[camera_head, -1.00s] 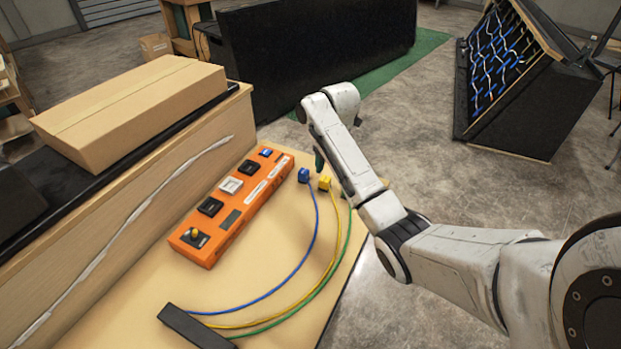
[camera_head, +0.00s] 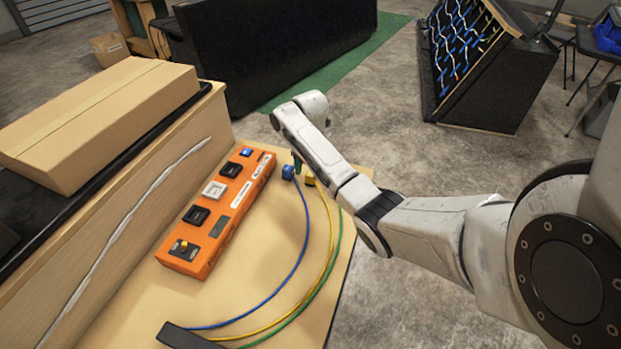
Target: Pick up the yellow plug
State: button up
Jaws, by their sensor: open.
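The yellow plug (camera_head: 309,181) stands on the wooden tabletop near its right edge, just right of the blue plug (camera_head: 288,173). My arm partly covers it. A yellow cable runs from it toward the front. My gripper (camera_head: 297,162) is mostly hidden behind my arm. Only a dark finger shows, close to the blue and yellow plugs. The gripper is open, and I see nothing held. Whether it touches a plug cannot be told.
An orange console (camera_head: 217,213) with several switches lies left of the plugs. A blue cable and a green cable (camera_head: 325,283) curve to a black block (camera_head: 183,337) in front. A cardboard box (camera_head: 95,125) sits on a raised ledge at left. Bare tabletop lies between console and cables.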

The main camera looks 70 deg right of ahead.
aim_at(310, 175)
jog(key=shift+f, duration=1.75)
jog(key=shift+s, duration=0.1)
jog(key=c, duration=1.1)
jog(key=shift+o, duration=0.2)
jog(key=shift+r, duration=0.15)
jog(key=shift+d+r, duration=0.1)
jog(key=shift+r, duration=0.5)
jog(key=s+a+r+p, duration=0.9)
jog(key=s+r, duration=0.1)
jog(key=r, duration=0.1)
jog(key=shift+s+r, duration=0.3)
jog(key=shift+s, duration=0.05)
